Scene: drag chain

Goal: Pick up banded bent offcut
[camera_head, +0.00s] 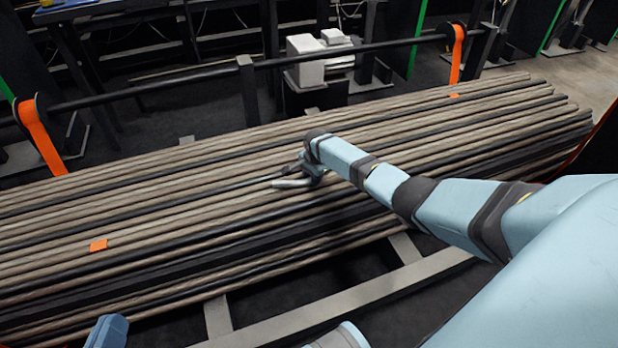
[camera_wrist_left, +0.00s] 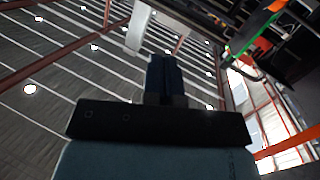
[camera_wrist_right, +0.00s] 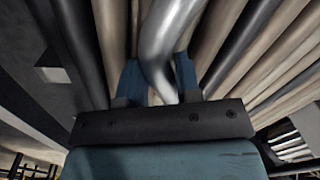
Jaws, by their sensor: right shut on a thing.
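A short, bent, silvery offcut (camera_wrist_right: 165,50) is between the fingers of my right gripper (camera_wrist_right: 160,80), which is shut on it. In the head view the pale offcut (camera_head: 292,184) shows at the tip of my right gripper (camera_head: 312,172), low over the bundle of long rods (camera_head: 180,215). I cannot tell whether it still touches the rods. No band shows on its visible part. My left gripper (camera_wrist_left: 166,78) is shut and empty, its two blue fingers side by side, pointing up toward the ceiling and away from the rods.
The rods lie on a grey frame (camera_head: 360,298). Orange straps (camera_head: 40,138) (camera_head: 457,52) hang from a dark rail (camera_head: 200,76) behind them. An orange tag (camera_head: 98,245) lies on the rods at left. A white machine (camera_head: 320,60) stands behind the rail.

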